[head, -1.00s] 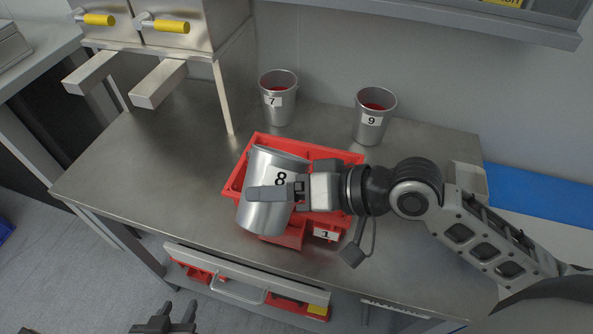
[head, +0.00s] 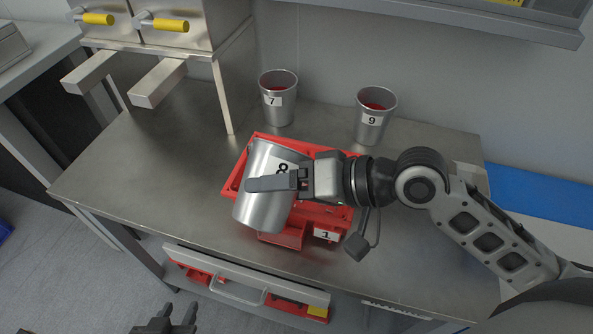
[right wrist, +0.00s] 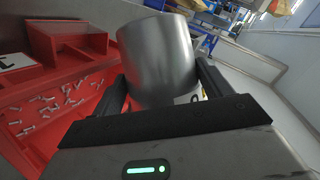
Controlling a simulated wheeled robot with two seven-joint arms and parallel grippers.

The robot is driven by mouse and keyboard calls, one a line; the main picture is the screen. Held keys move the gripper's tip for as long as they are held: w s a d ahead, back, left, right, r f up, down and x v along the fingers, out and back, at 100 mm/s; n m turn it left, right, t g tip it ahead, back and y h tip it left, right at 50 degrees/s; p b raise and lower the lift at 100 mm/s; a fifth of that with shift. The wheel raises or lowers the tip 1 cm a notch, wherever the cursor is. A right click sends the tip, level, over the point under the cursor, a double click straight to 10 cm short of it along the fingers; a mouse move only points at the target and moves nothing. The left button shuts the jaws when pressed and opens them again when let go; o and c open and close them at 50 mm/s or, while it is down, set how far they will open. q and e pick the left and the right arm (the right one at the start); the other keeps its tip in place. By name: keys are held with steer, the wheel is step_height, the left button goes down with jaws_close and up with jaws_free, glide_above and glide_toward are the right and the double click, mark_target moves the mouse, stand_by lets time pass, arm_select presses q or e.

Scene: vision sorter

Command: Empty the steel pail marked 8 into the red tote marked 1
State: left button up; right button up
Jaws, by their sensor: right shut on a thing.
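The steel pail marked 8 (head: 265,208) is tilted over the red tote marked 1 (head: 327,235) in the head view. My right gripper (head: 273,184) is shut on the pail's side, one finger across its front near the label. The pail (right wrist: 157,55) also shows between the fingers in the right wrist view. There, small light pieces (right wrist: 62,97) lie scattered in a compartment of the tote (right wrist: 25,150). The pail's inside is hidden. My left gripper (head: 165,322) is at the bottom edge of the head view, its fingers apart with nothing between them.
Steel pails marked 7 (head: 278,108) and 9 (head: 371,126) stand upright behind the tote, with red contents. A steel dispenser (head: 175,35) with yellow handles stands at the back left. The table's left part (head: 140,170) is clear. A shelf (head: 450,20) overhangs at the back right.

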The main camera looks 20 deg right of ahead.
arm_select(q)
steer(key=shift+w+f+b, duration=0.1)
steer(key=shift+w+b, duration=0.05)
steer(key=shift+b, duration=0.25)
arm_select(e)
steer(key=shift+w, duration=0.1)
arm_select(q)
steer(key=shift+d+f+b, duration=0.15)
steer(key=shift+f+b, duration=0.25)
steer(key=shift+b, duration=0.1)
arm_select(e)
steer(key=shift+m+g+y, duration=0.3)
steer(key=shift+m+y, duration=0.1)
steer(key=shift+m, duration=0.1)
arm_select(q)
steer(key=shift+b, duration=0.3)
arm_select(e)
steer(key=shift+w+d+f, duration=0.1)
steer(key=shift+f, duration=0.05)
arm_select(q)
steer(key=shift+d+f+b, duration=0.1)
steer(key=shift+f+b, duration=0.2)
steer(key=shift+b, duration=0.05)
arm_select(e)
steer(key=shift+m+y, duration=0.3)
steer(key=shift+m, duration=0.1)
